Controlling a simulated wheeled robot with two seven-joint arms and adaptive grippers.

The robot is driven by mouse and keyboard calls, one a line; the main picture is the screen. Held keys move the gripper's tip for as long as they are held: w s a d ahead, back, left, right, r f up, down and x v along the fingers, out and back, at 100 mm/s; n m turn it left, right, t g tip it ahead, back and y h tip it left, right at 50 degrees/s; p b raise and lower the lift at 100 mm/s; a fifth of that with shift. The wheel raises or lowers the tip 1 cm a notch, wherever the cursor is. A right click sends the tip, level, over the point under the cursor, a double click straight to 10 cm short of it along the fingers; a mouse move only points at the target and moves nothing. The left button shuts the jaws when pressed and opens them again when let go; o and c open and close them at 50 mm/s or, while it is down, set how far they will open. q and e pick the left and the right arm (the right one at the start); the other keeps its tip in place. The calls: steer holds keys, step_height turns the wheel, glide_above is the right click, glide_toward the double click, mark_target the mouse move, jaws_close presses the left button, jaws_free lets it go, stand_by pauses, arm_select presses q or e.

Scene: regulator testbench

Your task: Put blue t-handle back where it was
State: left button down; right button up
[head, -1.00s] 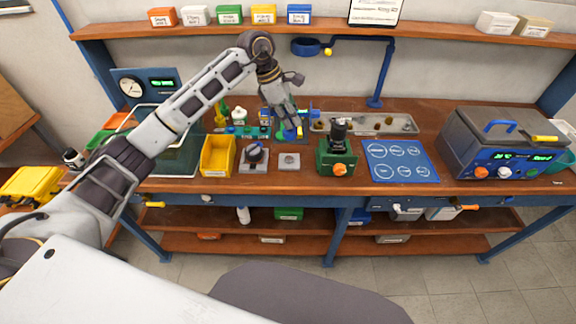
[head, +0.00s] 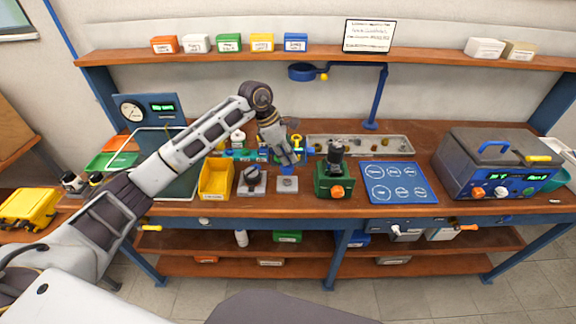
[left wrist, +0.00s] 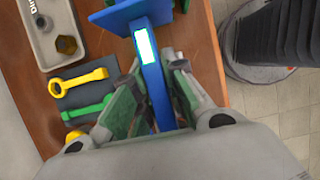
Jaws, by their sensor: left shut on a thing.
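The blue T-handle (left wrist: 158,90) is between the fingers of my left gripper (head: 287,159) in the left wrist view. Its long blue bar runs up from the fingers to a wider blue crosspiece, with a bright pale green patch near the top. The green-padded fingers of the left gripper (left wrist: 157,82) are shut on the bar. In the head view the gripper points down over the bench, just behind the small grey square plate (head: 288,185); the handle is mostly hidden there. My right gripper is not in view.
A yellow ring wrench (left wrist: 78,82) and a green wrench (left wrist: 88,109) lie on a dark mat beside the gripper. A grey parts tray (head: 360,147) lies behind. A yellow bin (head: 215,181), a knob block (head: 252,182) and a green regulator (head: 334,180) stand nearby.

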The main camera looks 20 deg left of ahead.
mark_target(288, 167)
arm_select(q)
steer(key=shift+f, duration=0.4)
steer(key=shift+f+p, duration=0.35)
steer(key=shift+f, duration=1.55)
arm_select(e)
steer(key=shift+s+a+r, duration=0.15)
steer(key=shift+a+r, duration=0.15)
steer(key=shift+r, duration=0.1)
arm_select(q)
steer(key=shift+f+b, duration=0.3)
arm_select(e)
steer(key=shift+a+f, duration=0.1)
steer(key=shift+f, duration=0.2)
arm_select(q)
steer(key=c, duration=1.5)
jaws_free()
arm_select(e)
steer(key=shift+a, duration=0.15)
arm_select(q)
steer(key=shift+o, duration=0.2)
steer(key=shift+r, duration=0.15)
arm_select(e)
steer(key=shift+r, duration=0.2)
